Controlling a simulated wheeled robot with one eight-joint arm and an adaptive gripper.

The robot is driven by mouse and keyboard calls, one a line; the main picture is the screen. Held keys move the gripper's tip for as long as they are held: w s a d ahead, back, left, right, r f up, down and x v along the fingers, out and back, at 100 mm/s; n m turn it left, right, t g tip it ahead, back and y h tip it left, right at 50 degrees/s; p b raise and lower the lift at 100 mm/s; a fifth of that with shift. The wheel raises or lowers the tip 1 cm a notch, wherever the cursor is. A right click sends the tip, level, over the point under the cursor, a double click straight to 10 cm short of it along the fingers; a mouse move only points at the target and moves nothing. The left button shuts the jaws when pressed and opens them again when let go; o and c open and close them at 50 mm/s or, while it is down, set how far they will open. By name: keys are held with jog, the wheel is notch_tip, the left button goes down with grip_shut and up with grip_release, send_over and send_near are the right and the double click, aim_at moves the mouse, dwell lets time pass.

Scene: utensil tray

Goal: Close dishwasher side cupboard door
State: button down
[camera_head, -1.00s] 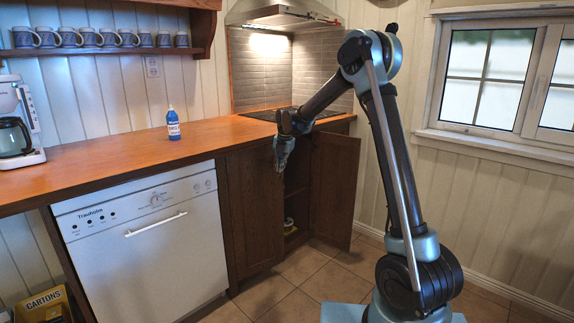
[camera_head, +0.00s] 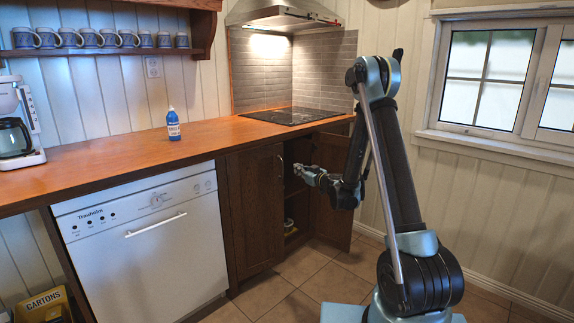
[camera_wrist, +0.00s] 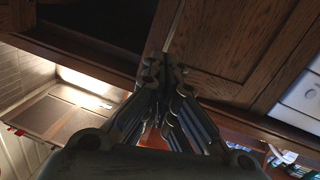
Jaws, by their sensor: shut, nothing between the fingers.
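The dishwasher-side cupboard door (camera_head: 255,210) is dark brown wood, just right of the white dishwasher (camera_head: 140,240). It looks flush or nearly flush with the cupboard front; a small gap is too fine to tell. Its vertical handle (camera_head: 281,166) is near its right edge. My gripper (camera_head: 298,169) is shut and empty, in front of the cupboard opening near that edge and handle. In the wrist view, my gripper's fingers (camera_wrist: 165,105) are together over the panelled door (camera_wrist: 215,45); contact cannot be told.
The other cupboard door (camera_head: 335,180) stands open to the right, partly behind my arm. The dark interior holds a small item (camera_head: 289,223) low down. The counter (camera_head: 215,137) with a blue bottle (camera_head: 173,125) and cooktop (camera_head: 290,115) is above. The tiled floor (camera_head: 285,290) in front is clear.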

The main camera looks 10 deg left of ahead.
jog(key=w+a+m+t, duration=0.1)
jog(key=w+a, duration=0.6)
jog(key=w, duration=0.3)
jog(key=shift+a+m, duration=0.35)
jog(key=shift+m, duration=0.05)
jog(key=shift+w+r, duration=0.1)
